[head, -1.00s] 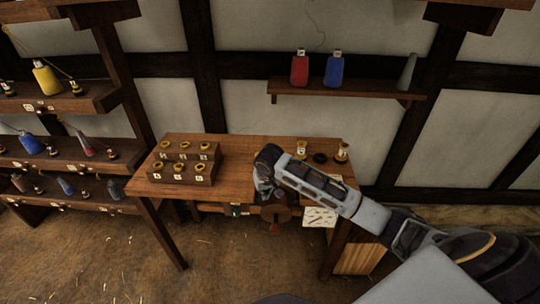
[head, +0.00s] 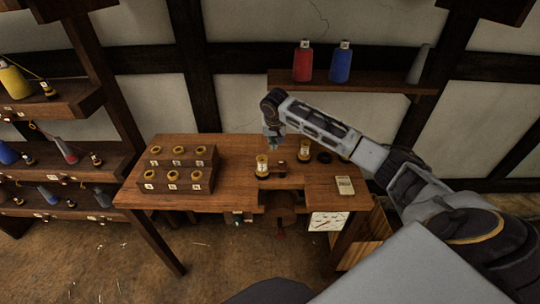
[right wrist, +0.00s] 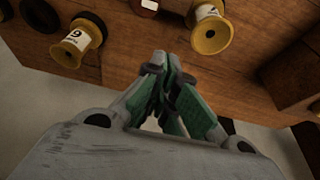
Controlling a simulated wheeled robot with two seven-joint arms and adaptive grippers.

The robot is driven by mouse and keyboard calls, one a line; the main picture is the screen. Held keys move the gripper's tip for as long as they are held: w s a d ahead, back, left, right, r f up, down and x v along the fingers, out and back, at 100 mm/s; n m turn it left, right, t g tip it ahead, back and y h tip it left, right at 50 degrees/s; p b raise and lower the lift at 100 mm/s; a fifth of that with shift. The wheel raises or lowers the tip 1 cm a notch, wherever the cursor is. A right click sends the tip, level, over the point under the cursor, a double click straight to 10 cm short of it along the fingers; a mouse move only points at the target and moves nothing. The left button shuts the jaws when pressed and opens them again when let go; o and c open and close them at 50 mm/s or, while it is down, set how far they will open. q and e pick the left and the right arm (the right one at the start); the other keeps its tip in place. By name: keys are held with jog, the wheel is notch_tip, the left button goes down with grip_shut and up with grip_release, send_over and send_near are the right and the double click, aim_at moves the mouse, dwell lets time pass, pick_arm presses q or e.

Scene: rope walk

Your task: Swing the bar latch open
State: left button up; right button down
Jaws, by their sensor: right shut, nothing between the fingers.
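My right gripper (head: 272,138) hangs above the back middle of the wooden table, fingers down. In the right wrist view its green-padded fingers (right wrist: 167,75) are together with nothing between them, apart from the spools. I cannot make out the bar latch for certain. A round brown disc (head: 281,204) sits below the middle of the table's front edge, with small fittings around it that are too small to tell apart. My left gripper is not in view.
On the wooden table (head: 233,163), a stepped rack (head: 150,187) holds several labelled spools at left. Loose spools stand near my gripper, one on the left (head: 262,165) and one on the right (head: 305,152). A wall shelf (head: 372,88) with red and blue bottles is behind.

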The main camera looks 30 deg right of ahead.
jog(key=shift+d+p+x, duration=0.1)
jog(key=shift+p+x, duration=0.1)
jog(key=shift+x, duration=2.2)
jog(key=shift+d+p+x, duration=0.15)
jog(key=shift+x, duration=2.2)
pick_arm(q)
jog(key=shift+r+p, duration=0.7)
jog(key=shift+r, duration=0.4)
pick_arm(e)
jog(key=shift+s+a, duration=0.5)
jog(key=shift+s, duration=0.3)
jog(key=shift+s+a, duration=0.5)
jog(key=shift+s, duration=0.25)
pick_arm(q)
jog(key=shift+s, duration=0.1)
pick_arm(e)
jog(key=shift+w, duration=0.2)
